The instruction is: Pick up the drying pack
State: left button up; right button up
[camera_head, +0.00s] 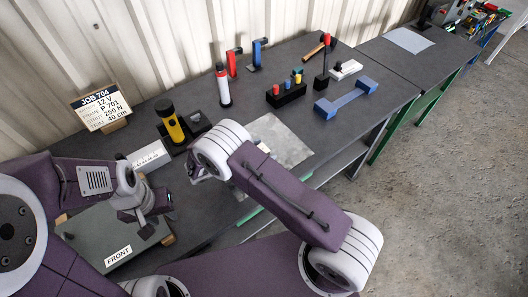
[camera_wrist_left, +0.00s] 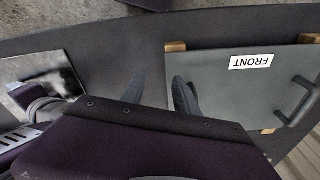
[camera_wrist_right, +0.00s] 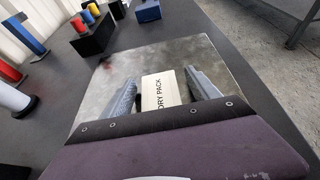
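The drying pack (camera_wrist_right: 160,92) is a small cream block marked "DRY PACK" in the right wrist view. It lies on a shiny grey metal sheet (camera_wrist_right: 205,62), which also shows in the head view (camera_head: 285,145). My right gripper (camera_wrist_right: 163,90) is open, with one finger on each side of the pack and narrow gaps between.
A yellow-and-black tool (camera_head: 170,122), a red-and-white bottle (camera_head: 223,88) and a job sign (camera_head: 100,106) stand along the back. The bench drops off at the front.

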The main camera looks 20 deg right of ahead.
aim_at(259, 145)
jog(key=shift+s+a+r, duration=0.15)
jog(key=shift+a, duration=0.25)
jog(key=c, duration=0.5)
jog(key=shift+a, duration=0.25)
jog(key=c, duration=0.5)
jog(key=shift+d, duration=0.1)
jog(key=shift+c, duration=1.3)
jog(key=shift+d, duration=0.35)
jog(key=shift+a+r, duration=0.15)
jog(key=shift+r, duration=0.25)
jog(key=r, duration=0.2)
jog(key=s+r, duration=0.1)
jog(key=r, duration=0.1)
jog(key=shift+a, duration=0.15)
jog(key=s+a+r, duration=0.2)
jog(key=s+r, duration=0.4)
jog(key=s, duration=0.4)
jog(key=shift+s, duration=0.2)
jog(key=shift+d, duration=0.1)
